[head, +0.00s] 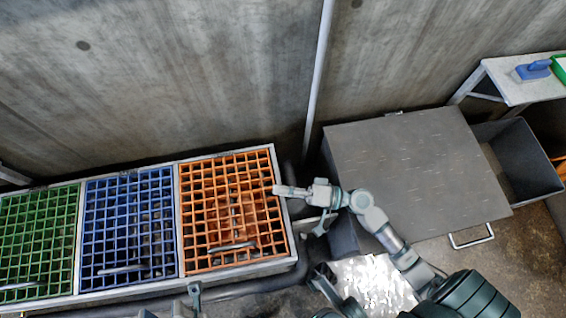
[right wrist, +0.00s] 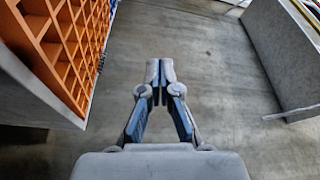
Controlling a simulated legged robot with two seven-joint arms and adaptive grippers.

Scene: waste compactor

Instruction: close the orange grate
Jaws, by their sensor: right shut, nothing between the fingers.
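The orange grate (head: 216,197) is a square lattice at the right end of a row of three grates. It looks level with its pale frame, with a grey handle (head: 232,246) near its front edge. It also shows at the left of the right wrist view (right wrist: 66,40). My right gripper (head: 278,190) is at the grate's right edge in the head view; contact cannot be told. In the right wrist view its fingers (right wrist: 160,72) are together and empty, over bare floor. Of my left arm, only a small grey part shows at the bottom edge.
A blue grate (head: 128,215) and a green grate (head: 38,235) lie to the left. A grey flat-topped box (head: 415,170) with a front handle stands to the right, beyond a narrow gap. A pale pole (head: 318,75) rises by the concrete wall behind.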

